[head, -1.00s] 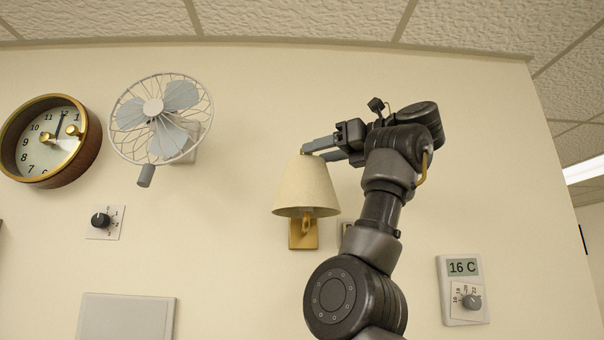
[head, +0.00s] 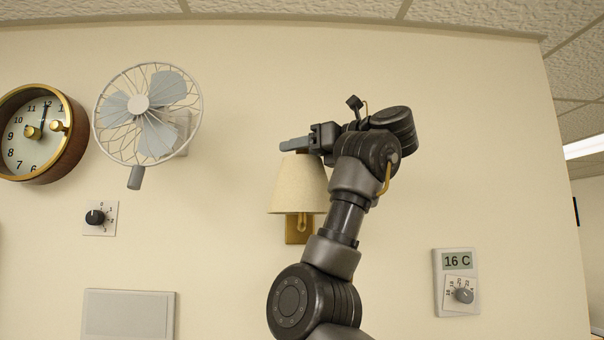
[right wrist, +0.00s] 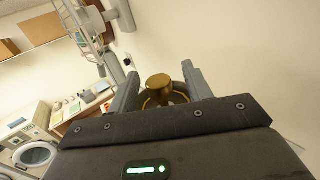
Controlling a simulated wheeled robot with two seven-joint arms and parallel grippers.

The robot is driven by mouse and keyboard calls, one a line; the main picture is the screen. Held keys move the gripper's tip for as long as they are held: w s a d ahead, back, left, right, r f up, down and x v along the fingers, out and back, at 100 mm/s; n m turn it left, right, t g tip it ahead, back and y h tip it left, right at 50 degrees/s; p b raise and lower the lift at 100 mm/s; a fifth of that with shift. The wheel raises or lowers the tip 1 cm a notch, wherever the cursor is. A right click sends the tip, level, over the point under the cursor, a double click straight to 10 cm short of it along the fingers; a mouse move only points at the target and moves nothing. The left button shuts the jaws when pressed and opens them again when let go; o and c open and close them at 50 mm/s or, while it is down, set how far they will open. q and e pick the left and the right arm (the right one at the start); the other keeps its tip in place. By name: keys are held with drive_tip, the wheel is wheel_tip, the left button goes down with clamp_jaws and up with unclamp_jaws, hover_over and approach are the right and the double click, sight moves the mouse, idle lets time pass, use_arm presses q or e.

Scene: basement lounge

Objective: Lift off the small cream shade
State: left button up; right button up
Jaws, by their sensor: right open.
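In the right wrist view a brass knob (right wrist: 160,84) stands between the two open fingers of the right gripper (right wrist: 160,76). I see a gap on either side of the knob. The cloth of the shade cannot be made out in the wrist view. My left gripper is not in view.
A wall fan (head: 147,114) and a brass-rimmed clock (head: 75,155) hang to the left, with a dial switch (head: 97,218) below. A thermostat (head: 456,282) is at the lower right. The wall between fan and lamp is bare.

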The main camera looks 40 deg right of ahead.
drive_tip(key=shift+a, duration=0.1)
drive_tip(key=shift+c, duration=0.2)
clamp_jaws()
